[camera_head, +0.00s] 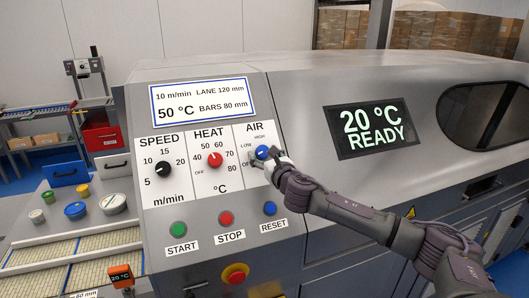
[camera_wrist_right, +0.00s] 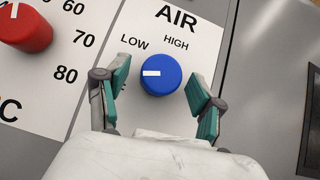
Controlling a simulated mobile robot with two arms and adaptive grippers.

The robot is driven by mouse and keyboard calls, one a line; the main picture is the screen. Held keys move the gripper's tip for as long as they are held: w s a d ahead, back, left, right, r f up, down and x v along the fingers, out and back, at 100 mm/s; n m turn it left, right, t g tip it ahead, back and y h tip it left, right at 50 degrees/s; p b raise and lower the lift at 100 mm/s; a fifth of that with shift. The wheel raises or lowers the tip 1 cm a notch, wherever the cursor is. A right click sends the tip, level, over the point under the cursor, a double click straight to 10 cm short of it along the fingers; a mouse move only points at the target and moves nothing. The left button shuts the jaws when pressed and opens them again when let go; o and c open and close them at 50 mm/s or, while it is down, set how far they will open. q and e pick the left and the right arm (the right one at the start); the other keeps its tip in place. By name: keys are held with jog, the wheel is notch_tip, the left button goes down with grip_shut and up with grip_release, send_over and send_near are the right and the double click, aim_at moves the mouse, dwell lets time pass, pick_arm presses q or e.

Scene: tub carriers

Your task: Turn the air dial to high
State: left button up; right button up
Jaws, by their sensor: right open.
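The blue air dial (camera_head: 262,151) is on the sloped control panel under the AIR label, with OFF, LOW and HIGH around it. In the right wrist view the dial (camera_wrist_right: 160,75) has a white mark pointing left, below the LOW label; HIGH is at its upper right. My right gripper (camera_head: 264,160) is at the dial. In the right wrist view its two green-padded fingers (camera_wrist_right: 160,88) are open, one on each side of the dial, with a gap to it on both sides. OFF is not visible in that view. My left gripper is not in view.
Left of the air dial are the red heat dial (camera_head: 215,160) and black speed dial (camera_head: 163,168). Below are the green start (camera_head: 178,229), red stop (camera_head: 226,218) and blue reset (camera_head: 270,208) buttons. A red-on-yellow knob (camera_head: 235,273) is lower. A screen (camera_head: 372,130) reads 20 °C READY.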

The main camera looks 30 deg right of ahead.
jog(key=c, duration=1.1)
jog(key=shift+c, duration=0.2)
